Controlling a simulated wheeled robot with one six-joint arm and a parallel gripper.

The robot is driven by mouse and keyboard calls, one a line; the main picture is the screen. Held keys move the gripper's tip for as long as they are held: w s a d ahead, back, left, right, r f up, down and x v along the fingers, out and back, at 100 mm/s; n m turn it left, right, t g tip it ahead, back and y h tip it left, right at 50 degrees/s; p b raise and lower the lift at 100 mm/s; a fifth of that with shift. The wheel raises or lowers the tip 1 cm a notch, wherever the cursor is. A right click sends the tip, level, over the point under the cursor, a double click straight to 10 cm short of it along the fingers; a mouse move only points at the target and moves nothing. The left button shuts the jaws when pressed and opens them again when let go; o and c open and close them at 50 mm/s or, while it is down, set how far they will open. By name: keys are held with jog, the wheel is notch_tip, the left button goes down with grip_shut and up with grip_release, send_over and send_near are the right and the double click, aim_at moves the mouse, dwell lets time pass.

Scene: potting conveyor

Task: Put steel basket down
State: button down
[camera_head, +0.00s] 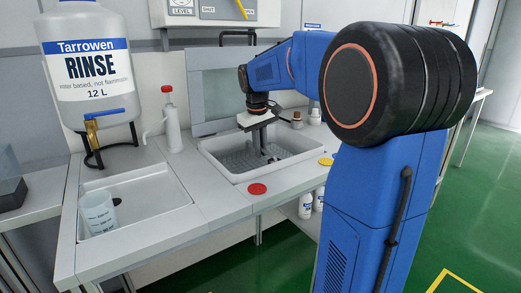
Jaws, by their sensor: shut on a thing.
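My gripper (266,152) reaches down into the white rectangular basin (221,169) on the bench, right of centre. Its fingers are shut on the steel basket (240,161), a grey mesh shape low inside the basin. The arm and the gripper's own body hide part of the basket and the grip. I cannot tell whether the basket touches the basin floor.
A white sink (152,191) with a measuring beaker (98,213) is at left, below a rinse canister (88,75). A wash bottle (171,120) stands behind. A red disc (257,189) and yellow disc (326,161) lie at the basin's front edge. Small bottles (297,120) stand behind it.

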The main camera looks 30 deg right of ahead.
jog(key=c, duration=1.9)
grip_release()
jog(key=shift+o, duration=0.2)
jog(key=shift+r, duration=0.1)
notch_tip(320, 180, up, 12)
jog(key=s+a, duration=0.1)
jog(key=shift+s+a, duration=0.15)
jog(key=shift+a, duration=0.2)
